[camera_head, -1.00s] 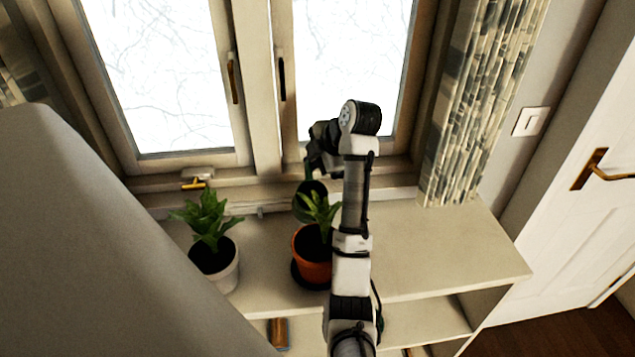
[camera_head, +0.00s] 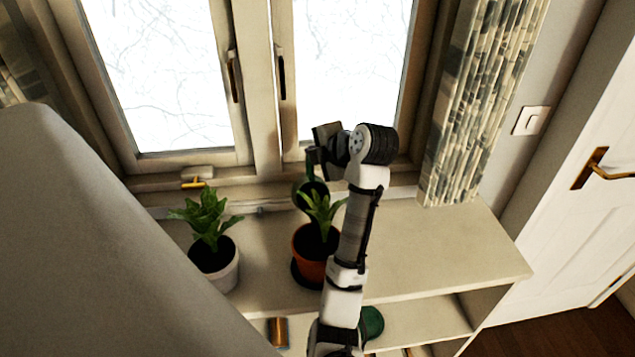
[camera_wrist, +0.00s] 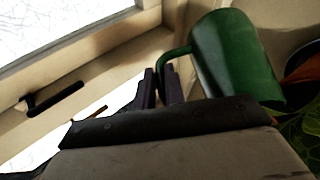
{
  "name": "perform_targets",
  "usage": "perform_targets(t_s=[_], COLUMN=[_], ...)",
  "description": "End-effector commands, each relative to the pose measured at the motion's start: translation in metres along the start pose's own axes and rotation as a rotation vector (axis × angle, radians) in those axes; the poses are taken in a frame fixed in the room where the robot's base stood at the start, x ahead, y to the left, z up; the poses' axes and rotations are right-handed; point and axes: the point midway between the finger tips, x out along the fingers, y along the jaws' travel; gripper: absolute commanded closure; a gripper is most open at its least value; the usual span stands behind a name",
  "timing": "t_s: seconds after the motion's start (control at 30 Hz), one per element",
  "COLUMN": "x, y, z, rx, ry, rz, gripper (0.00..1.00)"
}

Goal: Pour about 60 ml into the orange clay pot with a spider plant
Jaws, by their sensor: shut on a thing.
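The orange clay pot (camera_head: 309,268) stands upright on the shelf top, with a leafy green plant (camera_head: 322,210) and dark soil in it. My gripper (camera_wrist: 162,88) is shut on the handle of a green jug (camera_wrist: 235,58). In the head view, the jug (camera_head: 309,187) looks dark and is held behind and above the pot, partly hidden by leaves. Its exact tilt is hard to judge, and no liquid shows. In the wrist view, an orange bit of the pot (camera_wrist: 305,68) and some leaves (camera_wrist: 305,130) appear at the right edge, beside the jug.
A white pot (camera_head: 220,276) with a similar plant stands to the left. The window with its handles (camera_head: 234,78) is close behind the gripper. A curtain (camera_head: 480,100) hangs at the right. The shelf top (camera_head: 450,250) is clear on the right. A green round thing (camera_head: 373,321) lies below.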

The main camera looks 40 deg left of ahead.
Motion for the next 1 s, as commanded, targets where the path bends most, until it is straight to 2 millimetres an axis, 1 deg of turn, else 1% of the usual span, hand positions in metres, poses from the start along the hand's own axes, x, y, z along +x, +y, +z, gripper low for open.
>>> perform_targets(t_s=[0.7, 1.0], x=[-0.014, -0.015], y=[0.001, 0.002], z=[-0.006, -0.006], rx=[-0.045, -0.047], ry=[-0.023, -0.024], rz=[0.107, 0.111], gripper=[1.00, 1.00])
